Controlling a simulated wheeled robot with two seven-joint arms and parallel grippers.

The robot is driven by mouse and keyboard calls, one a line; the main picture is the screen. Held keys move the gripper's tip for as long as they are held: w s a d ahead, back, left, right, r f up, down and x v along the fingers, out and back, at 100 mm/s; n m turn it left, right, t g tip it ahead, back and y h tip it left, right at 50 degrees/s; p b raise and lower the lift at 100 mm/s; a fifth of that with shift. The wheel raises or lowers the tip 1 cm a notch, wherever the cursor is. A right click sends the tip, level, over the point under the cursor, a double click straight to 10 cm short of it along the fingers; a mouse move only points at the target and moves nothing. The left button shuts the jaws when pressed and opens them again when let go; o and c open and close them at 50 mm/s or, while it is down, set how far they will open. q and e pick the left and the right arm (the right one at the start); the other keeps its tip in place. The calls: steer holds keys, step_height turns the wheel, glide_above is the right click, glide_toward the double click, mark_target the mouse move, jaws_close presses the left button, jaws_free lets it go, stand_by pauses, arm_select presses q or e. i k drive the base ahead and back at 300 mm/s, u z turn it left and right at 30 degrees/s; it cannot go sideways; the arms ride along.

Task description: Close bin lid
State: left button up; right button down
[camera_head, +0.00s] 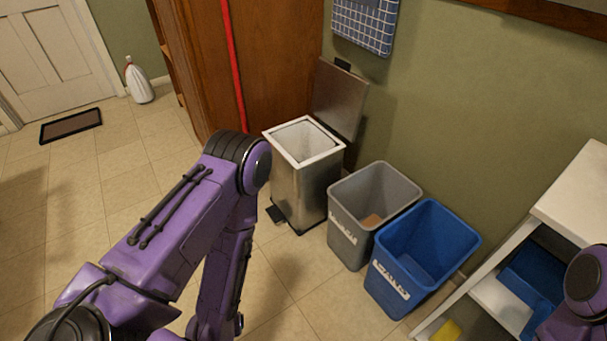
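A square metal bin (301,187) with a white inner rim stands on the tiled floor near the wall. Its flat metal lid (340,99) is hinged at the back and stands open, close to upright. A black pedal (276,214) shows at the bin's front base. My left arm reaches across the lower left of the view and bends downward in front of the bin, apart from it. The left gripper is out of sight. Part of my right arm shows at the right edge, and its gripper is out of sight too.
A grey bin (343,232) and a blue recycling bin (393,291) stand open to the right of the metal bin. A wooden cabinet (285,60) with a red pole (234,62) is behind it. A white shelf unit (577,193) is at right.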

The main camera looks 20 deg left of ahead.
mark_target(340, 95)
steer(key=u, duration=1.55)
steer(key=i, duration=1.55)
steer(key=z, duration=2.25)
